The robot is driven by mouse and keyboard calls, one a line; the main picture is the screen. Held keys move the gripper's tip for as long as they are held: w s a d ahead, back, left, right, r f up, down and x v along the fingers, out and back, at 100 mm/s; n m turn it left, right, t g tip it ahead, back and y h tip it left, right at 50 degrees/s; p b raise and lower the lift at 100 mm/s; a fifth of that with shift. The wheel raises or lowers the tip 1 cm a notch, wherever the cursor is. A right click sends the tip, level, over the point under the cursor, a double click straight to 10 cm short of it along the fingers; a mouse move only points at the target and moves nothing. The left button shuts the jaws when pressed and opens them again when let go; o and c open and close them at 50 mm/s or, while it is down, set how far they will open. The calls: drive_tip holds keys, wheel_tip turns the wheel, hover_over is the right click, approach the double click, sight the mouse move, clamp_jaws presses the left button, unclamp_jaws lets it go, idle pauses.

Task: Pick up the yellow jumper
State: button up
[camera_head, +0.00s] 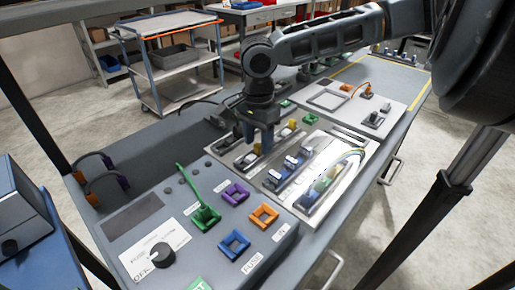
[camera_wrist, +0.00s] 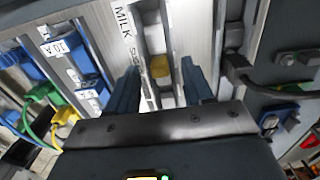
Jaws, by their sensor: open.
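A small yellow block, likely the yellow jumper (camera_wrist: 160,66), sits in a pale slotted rail in the wrist view. It lies between and just beyond the tips of my open blue gripper (camera_wrist: 162,82), which appears empty. In the head view, my gripper (camera_head: 259,140) points down over the rail panel, and a yellow piece (camera_head: 257,149) shows by its fingertips. Another yellow piece (camera_head: 292,123) sits farther back on the panel. I cannot tell the height gap between fingertips and block.
Blue blocks (camera_wrist: 65,45) and green and yellow plugs with cables stand left of my gripper in the wrist view. A black cable (camera_wrist: 280,90) runs at right. A control box (camera_head: 160,225) with a knob and coloured square frames stands at the bench's front.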

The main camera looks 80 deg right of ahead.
drive_tip(key=shift+f, duration=0.2)
clamp_jaws()
idle(0.3)
